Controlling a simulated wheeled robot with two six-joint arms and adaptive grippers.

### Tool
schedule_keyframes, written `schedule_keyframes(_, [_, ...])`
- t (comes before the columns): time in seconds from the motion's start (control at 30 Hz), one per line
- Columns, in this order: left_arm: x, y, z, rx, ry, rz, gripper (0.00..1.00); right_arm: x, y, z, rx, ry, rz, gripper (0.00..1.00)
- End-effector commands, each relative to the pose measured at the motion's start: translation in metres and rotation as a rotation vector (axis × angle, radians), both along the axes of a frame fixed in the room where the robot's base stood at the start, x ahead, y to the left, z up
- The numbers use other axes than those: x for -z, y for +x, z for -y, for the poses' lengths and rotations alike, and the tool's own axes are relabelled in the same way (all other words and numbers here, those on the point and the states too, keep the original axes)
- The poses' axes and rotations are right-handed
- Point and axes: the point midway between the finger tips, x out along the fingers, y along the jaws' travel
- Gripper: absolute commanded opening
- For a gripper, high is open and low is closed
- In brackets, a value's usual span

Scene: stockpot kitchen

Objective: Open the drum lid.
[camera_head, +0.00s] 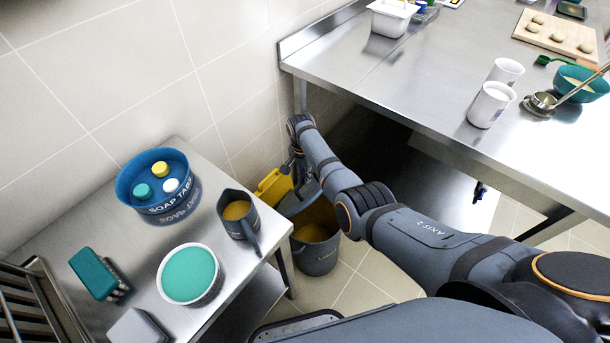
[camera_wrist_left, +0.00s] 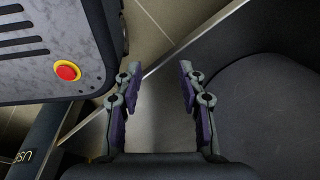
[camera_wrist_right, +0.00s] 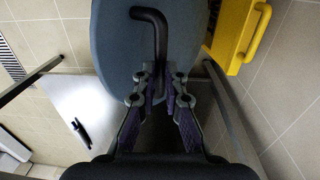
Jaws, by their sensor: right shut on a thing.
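The drum (camera_head: 316,257) is a dark grey bucket on the floor between the small table and the long counter. Its mouth is partly uncovered and shows an orange-brown inside. The grey-blue lid (camera_wrist_right: 120,50) fills the top middle of the right wrist view, with a black bent handle (camera_wrist_right: 160,35). In the head view the lid stands tilted up at the drum's back, partly behind my arm. My right gripper (camera_wrist_right: 160,88) is shut on the handle's lower end. My left gripper (camera_wrist_left: 158,85) is open and empty in the left wrist view; it is not visible in the head view.
A yellow object (camera_wrist_right: 238,35) stands close beside the lid. The small table (camera_head: 150,245) holds a blue tub (camera_head: 160,200), a jug (camera_head: 238,215) and a teal-filled bowl (camera_head: 189,277). The steel counter (camera_head: 420,90) overhangs my right arm's far side.

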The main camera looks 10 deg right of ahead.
Motion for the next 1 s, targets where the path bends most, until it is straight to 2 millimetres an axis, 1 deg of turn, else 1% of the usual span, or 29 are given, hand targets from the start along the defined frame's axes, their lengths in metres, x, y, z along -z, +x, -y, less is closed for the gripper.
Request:
schedule_keyframes(0.03, [0.0009,-0.0002,-0.0004,0.000,0.000,0.000,0.40,0.0041,-0.0024,-0.0021,-0.002,0.005,-0.004,0.00])
schedule_keyframes(0.33, [0.0009,-0.0003,-0.0008,0.000,0.001,0.000,0.40,0.0040,-0.0024,-0.0021,-0.002,0.005,-0.004,0.00])
schedule_keyframes(0.37, [0.0009,-0.0003,-0.0008,0.000,0.001,0.000,0.40,0.0040,-0.0024,-0.0021,-0.002,0.005,-0.004,0.14])
schedule_keyframes(0.5, [0.0008,-0.0003,-0.0009,0.001,0.001,0.000,0.40,0.0034,-0.0020,-0.0019,-0.002,0.004,-0.003,0.33])
schedule_keyframes(0.53, [0.0007,-0.0003,-0.0009,0.001,0.001,0.000,0.40,0.0031,-0.0017,-0.0017,-0.001,0.004,-0.003,0.35])
schedule_keyframes(0.87, [0.0003,-0.0006,-0.0028,0.001,0.003,0.000,0.40,0.0017,-0.0009,-0.0015,-0.001,0.003,-0.001,0.35])
schedule_keyframes(1.0, [0.0049,-0.0004,-0.0030,0.001,0.003,0.000,0.40,-0.0026,0.0041,-0.0051,-0.002,0.004,0.000,0.35])
